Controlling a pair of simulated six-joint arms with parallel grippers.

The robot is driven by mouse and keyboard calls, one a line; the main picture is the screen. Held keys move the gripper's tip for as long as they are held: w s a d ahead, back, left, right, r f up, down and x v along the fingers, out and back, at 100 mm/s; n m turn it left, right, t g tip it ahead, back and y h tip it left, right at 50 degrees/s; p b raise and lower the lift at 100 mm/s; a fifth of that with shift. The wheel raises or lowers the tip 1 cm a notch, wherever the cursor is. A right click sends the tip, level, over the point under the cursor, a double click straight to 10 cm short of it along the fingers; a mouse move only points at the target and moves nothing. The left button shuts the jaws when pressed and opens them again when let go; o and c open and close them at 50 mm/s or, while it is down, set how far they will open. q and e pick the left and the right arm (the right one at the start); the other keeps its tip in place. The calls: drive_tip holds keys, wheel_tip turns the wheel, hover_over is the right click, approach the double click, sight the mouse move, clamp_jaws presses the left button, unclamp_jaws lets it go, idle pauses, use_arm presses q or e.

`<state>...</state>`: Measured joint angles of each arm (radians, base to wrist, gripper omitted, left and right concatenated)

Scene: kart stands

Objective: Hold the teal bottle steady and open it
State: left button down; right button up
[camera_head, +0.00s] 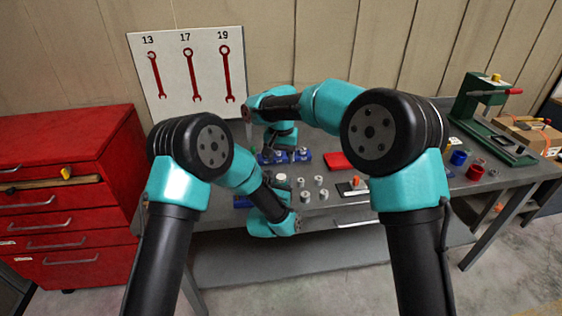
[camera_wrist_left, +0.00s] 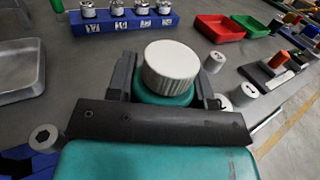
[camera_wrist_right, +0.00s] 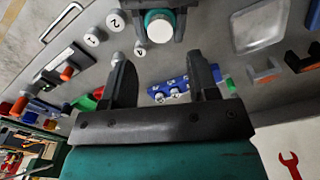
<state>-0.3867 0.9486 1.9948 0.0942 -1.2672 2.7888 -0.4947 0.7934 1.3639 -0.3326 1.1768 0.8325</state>
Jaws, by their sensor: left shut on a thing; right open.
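The teal bottle (camera_wrist_left: 163,97), with a white ribbed cap (camera_wrist_left: 170,66), stands between the fingers of my left gripper (camera_wrist_left: 164,84) in the left wrist view. The left gripper is shut on its body just below the cap. The cap is on the bottle and stands clear above the fingers. In the right wrist view the white cap (camera_wrist_right: 159,27) shows near the top edge, in the left gripper's jaws. My right gripper (camera_wrist_right: 163,78) is open and empty, apart from the bottle. In the head view my arms largely hide the bottle.
A blue rack (camera_wrist_left: 122,22) of silver sockets stands near the bottle. Loose sockets (camera_wrist_left: 44,137), a grey tray (camera_wrist_left: 14,72) and a red tray (camera_wrist_left: 219,28) lie around it. A green press (camera_head: 486,108) stands at the bench's right, a red drawer cabinet (camera_head: 66,190) at left.

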sight(281, 176)
drive_tip(key=shift+r+m, duration=0.3)
drive_tip(key=shift+m, duration=0.1)
drive_tip(key=shift+f, duration=0.15)
drive_tip(key=shift+f, duration=3.9)
drive_tip(key=shift+c, duration=0.3)
drive_tip(key=c, duration=0.8)
drive_tip(key=o, duration=0.9)
drive_tip(key=shift+o, duration=0.2)
drive_tip(key=shift+r, duration=2.3)
